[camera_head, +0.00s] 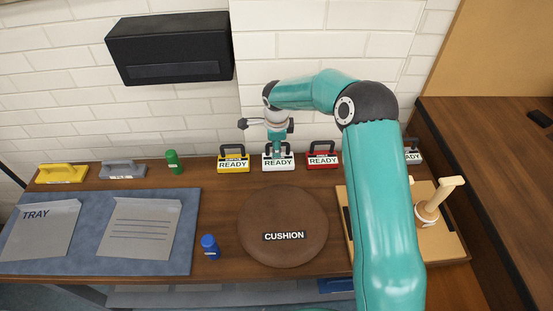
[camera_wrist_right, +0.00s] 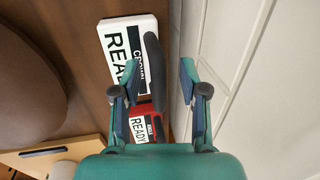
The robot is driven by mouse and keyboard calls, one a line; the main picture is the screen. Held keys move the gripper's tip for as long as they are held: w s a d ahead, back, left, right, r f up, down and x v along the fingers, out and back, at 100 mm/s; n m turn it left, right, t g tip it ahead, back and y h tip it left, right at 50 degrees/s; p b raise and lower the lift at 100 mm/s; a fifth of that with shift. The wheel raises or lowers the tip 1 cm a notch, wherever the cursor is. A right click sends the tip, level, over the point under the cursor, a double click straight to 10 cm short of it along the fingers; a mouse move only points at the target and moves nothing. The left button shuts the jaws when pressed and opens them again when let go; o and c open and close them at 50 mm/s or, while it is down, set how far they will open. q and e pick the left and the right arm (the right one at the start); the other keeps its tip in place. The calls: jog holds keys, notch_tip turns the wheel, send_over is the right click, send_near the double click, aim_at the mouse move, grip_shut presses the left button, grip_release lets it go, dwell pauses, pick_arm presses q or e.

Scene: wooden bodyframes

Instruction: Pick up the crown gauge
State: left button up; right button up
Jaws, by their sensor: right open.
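The crown gauge is a white block with a black handle and a READY label, standing at the back of the bench in the head view (camera_head: 268,164). In the right wrist view the white block (camera_wrist_right: 117,50) shows a label that reads CROWN, partly hidden by its handle. My right gripper (camera_head: 277,150) is above it, pointing down. In the wrist view my right gripper (camera_wrist_right: 158,82) is open, its fingers on either side of the black handle (camera_wrist_right: 152,60). I cannot tell whether they touch it. My left gripper is not in view.
A yellow READY block (camera_head: 233,167) and a red READY block (camera_head: 323,163) flank the gauge. A round brown cushion (camera_head: 283,215) lies in front. A blue-grey tray mat (camera_head: 190,215) is at left. A black box (camera_head: 170,50) hangs on the wall.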

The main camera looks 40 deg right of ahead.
grip_shut()
jog(key=shift+r, duration=0.2)
dwell(0.4)
